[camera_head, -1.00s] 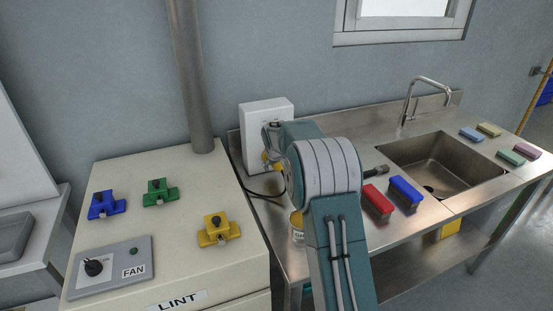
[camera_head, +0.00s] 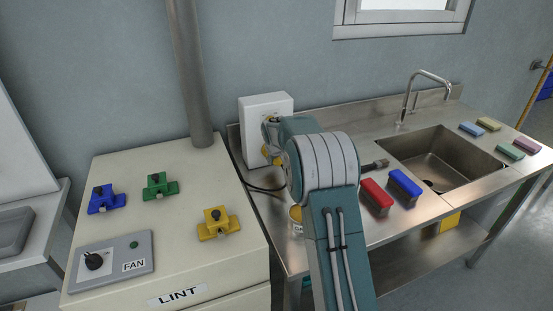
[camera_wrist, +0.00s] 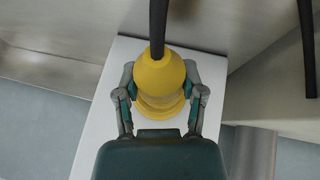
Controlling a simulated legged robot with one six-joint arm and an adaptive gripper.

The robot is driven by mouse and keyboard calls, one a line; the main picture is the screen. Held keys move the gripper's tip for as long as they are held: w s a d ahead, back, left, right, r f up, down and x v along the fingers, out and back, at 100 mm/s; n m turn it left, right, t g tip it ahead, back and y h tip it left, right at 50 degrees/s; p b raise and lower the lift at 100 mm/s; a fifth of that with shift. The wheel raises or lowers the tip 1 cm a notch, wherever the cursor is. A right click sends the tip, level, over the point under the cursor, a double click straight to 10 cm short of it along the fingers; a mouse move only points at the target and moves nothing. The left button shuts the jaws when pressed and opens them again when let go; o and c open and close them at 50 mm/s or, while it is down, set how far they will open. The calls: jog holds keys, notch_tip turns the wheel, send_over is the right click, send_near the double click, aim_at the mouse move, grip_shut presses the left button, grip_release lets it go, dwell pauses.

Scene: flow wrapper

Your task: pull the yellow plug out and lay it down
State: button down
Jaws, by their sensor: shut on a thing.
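The yellow plug (camera_wrist: 158,80) is a round, flanged body with a black cable leaving its near end in the wrist view. My gripper (camera_wrist: 161,92) is shut on it, with one finger on each side. The plug is in front of the white socket box (camera_wrist: 97,122). Whether its pins are in the socket is hidden. In the head view the white box (camera_head: 265,104) stands against the wall at the back of the steel counter, and my arm hides most of the plug there.
A black cable (camera_head: 262,188) curves over the counter (camera_head: 350,145) below the box. A yellow-topped can (camera_head: 296,216) stands partly behind my arm. Red (camera_head: 376,197) and blue (camera_head: 405,188) brushes lie right, before the sink (camera_head: 440,160). The lint cabinet (camera_head: 130,222) with coloured clamps stands left.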

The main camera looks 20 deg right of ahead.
jog(key=shift+s, duration=3.5)
jog(key=shift+a+r, duration=0.1)
